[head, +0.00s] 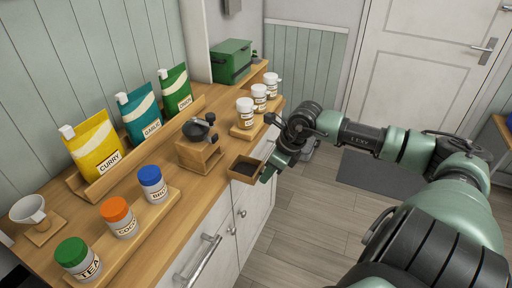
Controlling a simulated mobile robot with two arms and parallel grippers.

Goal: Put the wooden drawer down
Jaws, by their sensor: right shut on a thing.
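The small wooden drawer (232,174) is an open-topped box with a dark inside. My right gripper (264,172) is shut on its right side and holds it by the front edge of the counter, right of the hand grinder. In the picture the drawer overlaps the white cabinet front; its exact height is hard to tell. The grinder (198,155) stands on the counter, with a wooden box base and a dark bowl and crank on top. My left gripper is not in view.
The wooden counter (200,195) has a bare strip in front of the grinder. Jars with coloured lids (120,218) stand on a front board. Pouches (95,145) line the back. White-lidded jars (245,113) and a green box (232,62) stand farther back.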

